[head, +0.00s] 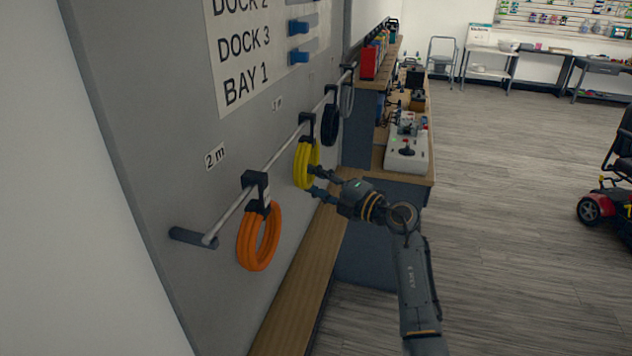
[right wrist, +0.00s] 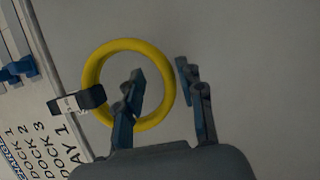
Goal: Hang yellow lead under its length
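The yellow lead (head: 301,166) is a coil hanging from a black hook (head: 306,124) on the wall rail, between the orange coil and the dark coils. In the right wrist view the yellow lead (right wrist: 94,67) is a ring, with a black clip or hook at its left edge. My right gripper (head: 312,181) is open at the coil's right side. In the wrist view the ring's right side shows between the fingertips of my right gripper (right wrist: 160,70); I cannot tell whether they touch it. My left gripper is not in view. A label "2 m" (head: 216,156) is above the orange coil.
An orange coil (head: 244,242) hangs nearer on the rail (head: 229,213). Dark coils (head: 328,124) hang farther along. A smaller label (head: 277,103), hard to read, is near the yellow coil. A wooden ledge (head: 290,307) runs below.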

